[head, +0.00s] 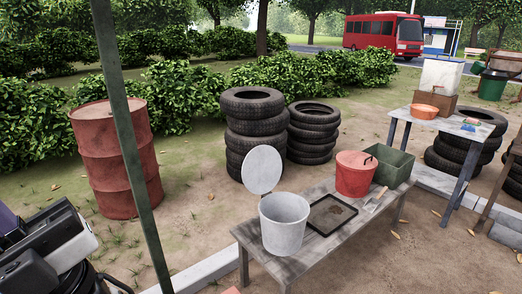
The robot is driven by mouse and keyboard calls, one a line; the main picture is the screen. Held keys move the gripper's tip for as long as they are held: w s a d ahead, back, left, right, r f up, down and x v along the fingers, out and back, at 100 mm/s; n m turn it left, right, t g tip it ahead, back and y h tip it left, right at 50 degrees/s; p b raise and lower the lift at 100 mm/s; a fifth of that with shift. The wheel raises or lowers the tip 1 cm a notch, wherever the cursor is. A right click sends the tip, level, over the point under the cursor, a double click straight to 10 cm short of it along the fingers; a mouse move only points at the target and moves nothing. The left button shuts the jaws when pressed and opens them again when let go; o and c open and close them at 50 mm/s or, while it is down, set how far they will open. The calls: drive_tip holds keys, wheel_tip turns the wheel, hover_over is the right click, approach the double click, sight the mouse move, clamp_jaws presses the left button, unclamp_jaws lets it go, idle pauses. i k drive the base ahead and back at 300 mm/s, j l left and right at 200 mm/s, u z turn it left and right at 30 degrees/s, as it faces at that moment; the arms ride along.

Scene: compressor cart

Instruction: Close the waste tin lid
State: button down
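The waste tin appears to be the light grey, round, open-topped tin (284,226) on the wooden bench in the head view. Its round pale lid (262,169) stands raised, nearly upright, at the back left of the rim. The mouth of the tin is uncovered, and the upper inner wall shows. The tin's bottom inside is hidden. The hinge between lid and rim is too small to make out. I cannot make out my gripper in this view.
The wooden bench (322,245) also bears a dark shallow tray (330,216), a red bucket (355,177) and a green bin (390,167). Tyre stacks (254,125) stand behind. A green post (133,150) and a red drum (116,160) are at left. Dirt ground right of the bench is mostly clear.

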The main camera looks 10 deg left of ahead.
sight(262, 169)
drive_tip(key=i+l, duration=0.15)
drive_tip(key=l, duration=0.15)
drive_tip(key=i+l+u, duration=0.1)
drive_tip(key=l, duration=0.25)
drive_tip(key=i+l, duration=0.15)
drive_tip(key=l, duration=0.15)
drive_tip(key=i+l+u, duration=0.1)
drive_tip(key=i+l, duration=0.25)
drive_tip(key=i+l+u, duration=0.15)
drive_tip(key=i+l, duration=0.15)
drive_tip(key=l, duration=0.25)
drive_tip(key=i+l+u, duration=0.25)
drive_tip(key=i+l, duration=0.5)
drive_tip(key=i, duration=0.85)
drive_tip(key=j+u, duration=0.05)
